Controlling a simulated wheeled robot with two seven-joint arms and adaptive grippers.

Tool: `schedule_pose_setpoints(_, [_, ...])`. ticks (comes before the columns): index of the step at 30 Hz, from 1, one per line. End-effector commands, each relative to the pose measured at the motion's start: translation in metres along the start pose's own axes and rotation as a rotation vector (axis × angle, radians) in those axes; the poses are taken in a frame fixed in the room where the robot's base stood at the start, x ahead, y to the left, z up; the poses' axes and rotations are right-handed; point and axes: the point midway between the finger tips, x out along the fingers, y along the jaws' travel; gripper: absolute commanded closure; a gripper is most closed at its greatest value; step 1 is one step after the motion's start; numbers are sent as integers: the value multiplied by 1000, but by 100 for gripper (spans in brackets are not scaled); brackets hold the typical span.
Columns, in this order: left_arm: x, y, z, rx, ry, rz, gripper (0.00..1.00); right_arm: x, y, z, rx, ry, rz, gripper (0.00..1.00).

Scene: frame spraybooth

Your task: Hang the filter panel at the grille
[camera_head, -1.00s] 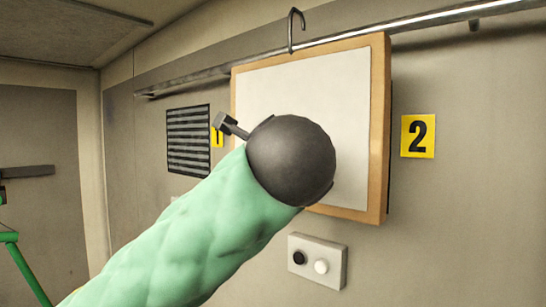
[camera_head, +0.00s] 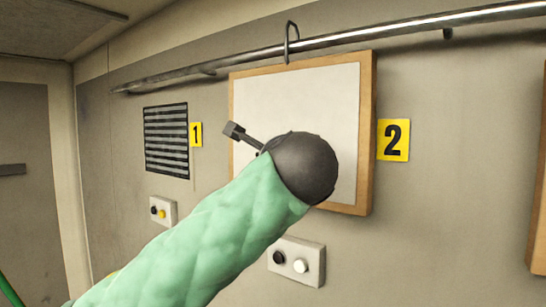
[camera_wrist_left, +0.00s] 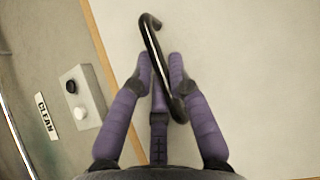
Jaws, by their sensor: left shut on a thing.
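The filter panel (camera_head: 335,95) is a white sheet in a wooden frame, upright before the wall beside sign 2. A metal hook (camera_head: 288,45) rises from its top edge and overlaps the rail (camera_head: 400,29); I cannot tell whether it bears on it. My left arm hides the panel's lower middle. In the left wrist view, my left gripper (camera_wrist_left: 161,75) is shut on the panel's black handle (camera_wrist_left: 153,40), with the white face (camera_wrist_left: 250,80) behind. The grille (camera_head: 166,140), dark and slatted, is on the wall to the left beside sign 1. My right gripper is out of view.
A button box (camera_head: 296,261) sits on the wall below the panel, and another (camera_head: 163,211) below the grille. A wooden edge (camera_head: 538,215) shows at far right. The rail in front of the grille looks clear. A CLEAN label (camera_wrist_left: 46,117) shows in the wrist view.

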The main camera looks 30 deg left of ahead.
Motion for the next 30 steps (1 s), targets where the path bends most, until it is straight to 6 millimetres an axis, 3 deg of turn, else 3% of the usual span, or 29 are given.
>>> schedule_pose_setpoints(12, [1, 27, -1, 1, 1, -1, 100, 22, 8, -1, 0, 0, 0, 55])
schedule_pose_setpoints(27, [2, 30, -1, 1, 1, -1, 100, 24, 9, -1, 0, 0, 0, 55])
schedule_pose_setpoints(28, [2, 30, -1, 1, 1, -1, 74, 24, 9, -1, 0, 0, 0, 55])
schedule_pose_setpoints(30, [1, 30, -1, 1, 1, -1, 55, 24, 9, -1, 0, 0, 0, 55])
